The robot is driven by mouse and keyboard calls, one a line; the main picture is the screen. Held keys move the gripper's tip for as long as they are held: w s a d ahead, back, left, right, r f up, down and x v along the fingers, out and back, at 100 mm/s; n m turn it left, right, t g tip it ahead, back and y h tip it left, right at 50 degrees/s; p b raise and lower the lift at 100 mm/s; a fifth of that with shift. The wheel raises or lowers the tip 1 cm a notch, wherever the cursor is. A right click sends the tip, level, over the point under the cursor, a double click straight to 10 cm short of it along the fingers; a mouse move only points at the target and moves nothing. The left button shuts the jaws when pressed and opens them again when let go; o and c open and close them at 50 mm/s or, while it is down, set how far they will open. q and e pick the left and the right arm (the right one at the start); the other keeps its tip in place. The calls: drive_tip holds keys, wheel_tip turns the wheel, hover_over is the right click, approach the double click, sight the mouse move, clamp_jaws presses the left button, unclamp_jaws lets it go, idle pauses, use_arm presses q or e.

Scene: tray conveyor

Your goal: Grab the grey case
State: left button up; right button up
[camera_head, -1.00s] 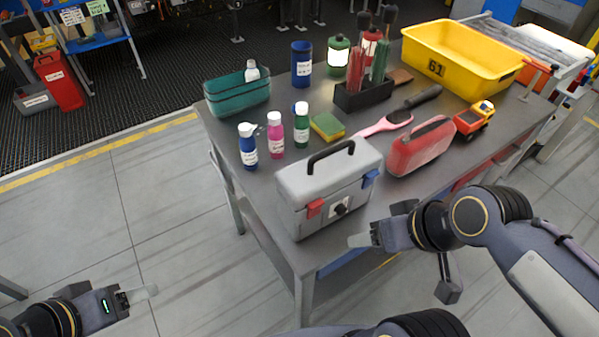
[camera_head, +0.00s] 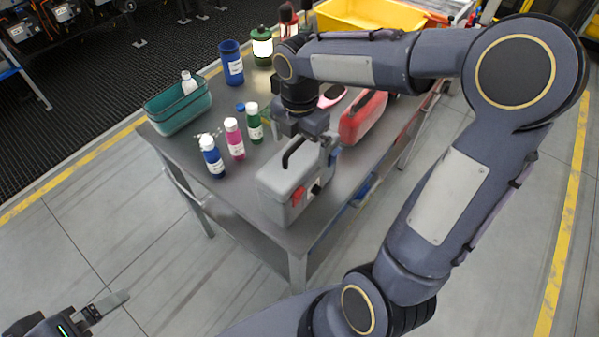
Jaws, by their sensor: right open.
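The grey case (camera_head: 277,190) stands upright near the front corner of the metal table. It has a black top handle (camera_head: 293,152) and a red latch on its front; its right end is partly hidden by my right gripper. My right gripper (camera_head: 314,152) points down over the case, at the right part of the handle. It is open; I cannot tell whether it touches the handle. My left gripper (camera_head: 104,307) is low at the bottom left, over the floor and away from the table; I cannot tell its opening.
A teal basket (camera_head: 180,105) is at the table's left edge. A yellow bin (camera_head: 365,14) is at the back. My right arm hides part of the table.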

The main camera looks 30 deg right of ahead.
sight(299, 152)
wheel_tip(299, 152, down, 5)
drive_tip(key=shift+w+d+r, duration=0.1)
drive_tip(key=shift+w, duration=0.05)
drive_tip(key=shift+r+p, duration=0.1)
drive_tip(key=shift+p, duration=0.2)
drive_tip(key=c, duration=2.1)
drive_tip(key=shift+o, duration=0.2)
drive_tip(key=shift+w, duration=0.1)
